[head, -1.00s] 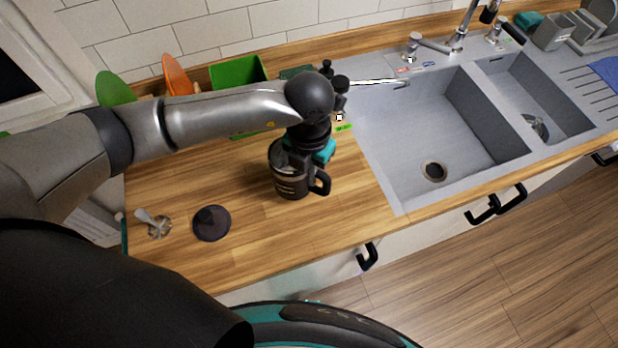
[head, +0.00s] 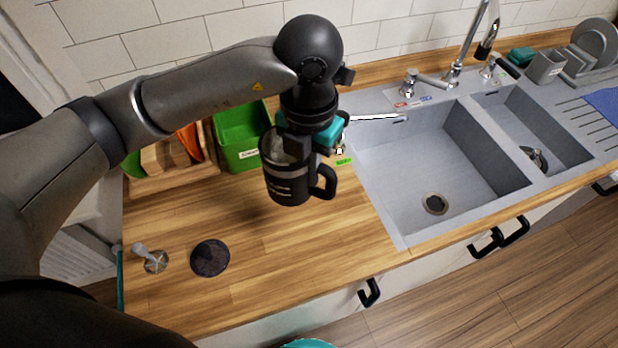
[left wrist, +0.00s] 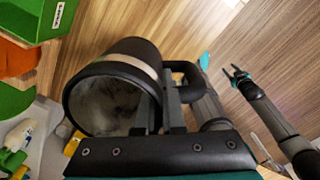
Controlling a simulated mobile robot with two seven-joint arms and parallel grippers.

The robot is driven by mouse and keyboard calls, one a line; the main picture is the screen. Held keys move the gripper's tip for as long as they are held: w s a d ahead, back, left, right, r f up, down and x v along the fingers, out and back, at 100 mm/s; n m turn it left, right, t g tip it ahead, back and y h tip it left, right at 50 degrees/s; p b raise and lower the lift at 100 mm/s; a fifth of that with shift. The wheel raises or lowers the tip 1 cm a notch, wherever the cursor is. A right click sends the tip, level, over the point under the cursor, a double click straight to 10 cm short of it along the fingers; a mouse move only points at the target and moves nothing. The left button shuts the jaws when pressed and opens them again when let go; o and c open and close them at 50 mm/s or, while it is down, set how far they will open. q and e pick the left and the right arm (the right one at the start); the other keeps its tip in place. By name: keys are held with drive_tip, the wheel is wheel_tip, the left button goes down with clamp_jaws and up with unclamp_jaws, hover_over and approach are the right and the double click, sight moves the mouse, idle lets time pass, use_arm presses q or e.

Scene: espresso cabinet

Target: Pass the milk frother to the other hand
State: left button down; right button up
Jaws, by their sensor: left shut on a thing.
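The milk frother (head: 288,184) is a black jug with a black handle and a pale inside. My left gripper (head: 304,142) is shut on its rim and wall on the handle side and holds it upright, apparently above the wooden counter. In the left wrist view the frother (left wrist: 118,82) fills the middle left, its open mouth towards the camera, with the left gripper's fingers (left wrist: 160,108) at its wall. My right gripper (left wrist: 235,74) shows small in the left wrist view, fingers apart and empty, away from the frother. It is not in the head view.
A dark round disc (head: 210,258) and a small metal tool (head: 152,259) lie on the counter (head: 290,260) at the left. A green bin (head: 240,140) stands behind the frother. The grey sink (head: 380,170) is to the right. The counter's front middle is clear.

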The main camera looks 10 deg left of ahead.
use_arm(q)
drive_tip(key=shift+r, duration=1.05)
